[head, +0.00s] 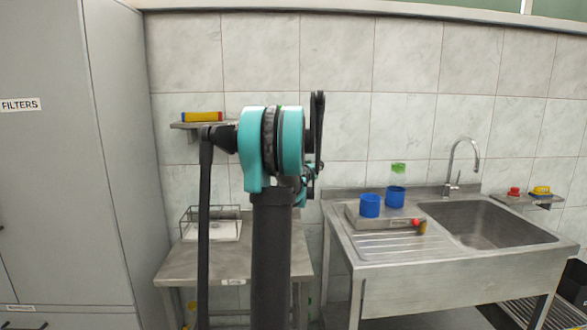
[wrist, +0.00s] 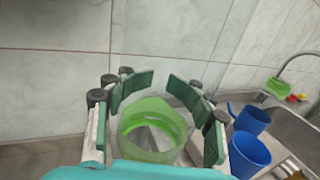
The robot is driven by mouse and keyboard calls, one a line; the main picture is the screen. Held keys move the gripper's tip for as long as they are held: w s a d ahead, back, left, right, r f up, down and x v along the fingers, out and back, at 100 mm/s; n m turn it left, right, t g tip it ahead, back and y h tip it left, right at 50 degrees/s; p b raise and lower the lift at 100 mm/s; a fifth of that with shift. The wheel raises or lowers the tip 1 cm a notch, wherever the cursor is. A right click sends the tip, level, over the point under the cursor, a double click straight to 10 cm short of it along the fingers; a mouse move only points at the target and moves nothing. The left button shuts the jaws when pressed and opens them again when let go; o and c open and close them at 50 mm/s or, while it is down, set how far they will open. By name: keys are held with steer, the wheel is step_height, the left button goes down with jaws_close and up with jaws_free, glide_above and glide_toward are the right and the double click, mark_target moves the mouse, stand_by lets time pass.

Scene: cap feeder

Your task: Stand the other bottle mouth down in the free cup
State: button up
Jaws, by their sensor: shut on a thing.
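My gripper (wrist: 160,92) is shut on a clear bottle with a green band (wrist: 152,122), held between the pads in the wrist view. I cannot tell which way its mouth faces. In the head view my arm hides the gripper and this bottle. Two blue cups stand on a steel block on the sink's drainboard. The front-left cup (head: 370,206) shows no bottle above it. The back-right cup (head: 395,197) has another green-banded bottle (head: 398,169) rising from it. In the wrist view both cups, one nearer (wrist: 248,155) and one farther (wrist: 256,118), are right of the held bottle.
The steel block (head: 357,220) carries a red knob (head: 416,222). The sink basin (head: 485,226) and tap (head: 462,160) are to the right. A steel table (head: 180,268) with a wire-railed tray (head: 212,234) is left. A wall shelf (head: 180,126) holds a yellow-red roll.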

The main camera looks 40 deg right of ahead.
steer(key=s+d+r, duration=0.3)
steer(key=s+d, duration=0.1)
steer(key=s, duration=0.6)
steer(key=s+d+r, duration=0.3)
steer(key=s, duration=0.7)
steer(key=s+d+r, duration=0.3)
steer(key=s+d, duration=0.1)
steer(key=s, duration=0.6)
steer(key=w+d+f+m, duration=0.1)
steer(key=w+d+m, duration=0.6)
steer(key=m, duration=1.1)
steer(key=w+d+f+m, duration=0.3)
steer(key=w+m, duration=0.6)
steer(key=m, duration=0.9)
step_height(320, 180, down, 12)
steer(key=shift+s+d+r, duration=0.25)
steer(key=shift+d, duration=0.1)
